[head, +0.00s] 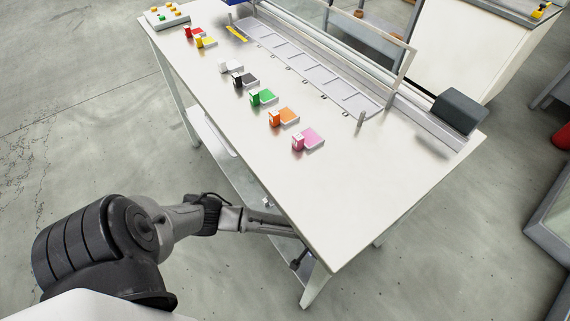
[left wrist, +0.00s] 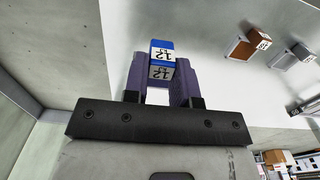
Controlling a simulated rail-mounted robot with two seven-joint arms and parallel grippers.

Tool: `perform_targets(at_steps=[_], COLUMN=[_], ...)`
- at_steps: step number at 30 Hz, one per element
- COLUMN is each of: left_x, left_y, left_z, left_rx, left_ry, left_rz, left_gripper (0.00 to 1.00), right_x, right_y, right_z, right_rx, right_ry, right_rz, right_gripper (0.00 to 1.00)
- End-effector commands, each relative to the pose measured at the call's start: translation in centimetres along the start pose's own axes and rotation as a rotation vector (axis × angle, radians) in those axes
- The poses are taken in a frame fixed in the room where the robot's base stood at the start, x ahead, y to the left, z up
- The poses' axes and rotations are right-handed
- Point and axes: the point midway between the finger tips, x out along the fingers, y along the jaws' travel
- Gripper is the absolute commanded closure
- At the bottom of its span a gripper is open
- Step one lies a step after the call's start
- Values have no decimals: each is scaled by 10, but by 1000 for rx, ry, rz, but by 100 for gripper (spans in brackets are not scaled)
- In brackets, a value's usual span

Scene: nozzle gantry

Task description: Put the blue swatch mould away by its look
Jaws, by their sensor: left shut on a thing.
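In the left wrist view the blue swatch mould (left wrist: 161,45) is held between the purple fingers of my left gripper (left wrist: 160,78). My left gripper is shut on it. A white label with "12" shows on the mould, and a second "12" face shows below it. In the head view my left arm reaches in from the left to the near edge of the table, and the tabletop hides the gripper and the blue mould. My right gripper is not in view.
A white table (head: 350,190) bears a diagonal row of coloured moulds, with the pink mould (head: 312,138) nearest. A long tray of compartments (head: 300,65) lies behind them. A lower shelf (head: 212,140) runs underneath. The wrist view shows a brown mould (left wrist: 238,49) and a grey mould (left wrist: 284,60).

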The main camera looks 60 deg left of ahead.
Motion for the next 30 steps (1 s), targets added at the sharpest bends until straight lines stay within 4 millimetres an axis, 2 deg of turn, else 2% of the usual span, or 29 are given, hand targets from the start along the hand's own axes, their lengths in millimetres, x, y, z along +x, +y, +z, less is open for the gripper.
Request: perform_targets(at_steps=[3, 8, 18, 25, 30], left_x=[2, 9, 60, 75, 98], left_y=[8, 10, 9, 10, 9], left_z=[0, 0, 0, 0, 0], left_rx=[15, 20, 20, 19, 19], left_ry=[-1, -1, -1, -1, 0], left_rz=[1, -1, -1, 0, 0], left_gripper=[100, 100, 100, 100, 100], right_x=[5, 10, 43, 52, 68], right_y=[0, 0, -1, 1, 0], right_z=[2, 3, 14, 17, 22], right_rx=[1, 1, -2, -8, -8], right_ry=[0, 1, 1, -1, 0], right_rz=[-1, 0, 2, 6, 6], right_gripper=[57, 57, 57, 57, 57])
